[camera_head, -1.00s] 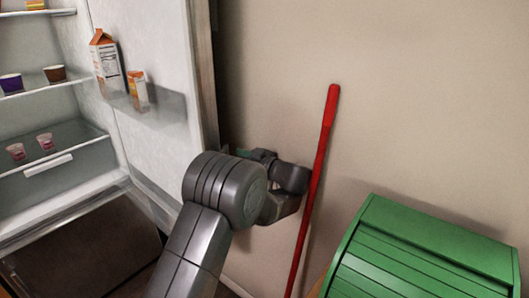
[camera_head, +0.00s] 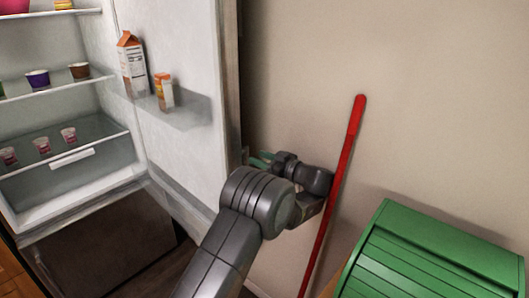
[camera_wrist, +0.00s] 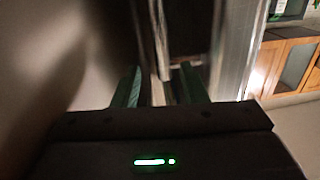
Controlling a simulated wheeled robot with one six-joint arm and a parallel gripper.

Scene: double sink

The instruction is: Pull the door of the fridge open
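The fridge door (camera_head: 180,60) stands swung open, its inner side with a shelf of cartons facing me. The fridge interior (camera_head: 70,130) shows at the left of the head view. My gripper (camera_head: 262,160) is beyond the door's free edge, between the door and the wall. In the wrist view, the two green fingers of my gripper (camera_wrist: 160,88) are apart. The door edge (camera_wrist: 235,50) rises as a pale upright band just right of them. A thin pale strip and a dark shape show between and beyond the fingers; I cannot tell whether the fingers touch anything.
A red pole (camera_head: 335,190) leans on the wall (camera_head: 430,90) close to my wrist. A green slatted box (camera_head: 430,260) stands at the lower right. Wooden cabinets (camera_wrist: 290,65) show at the right of the wrist view. The door shelf holds an orange-and-white carton (camera_head: 133,65).

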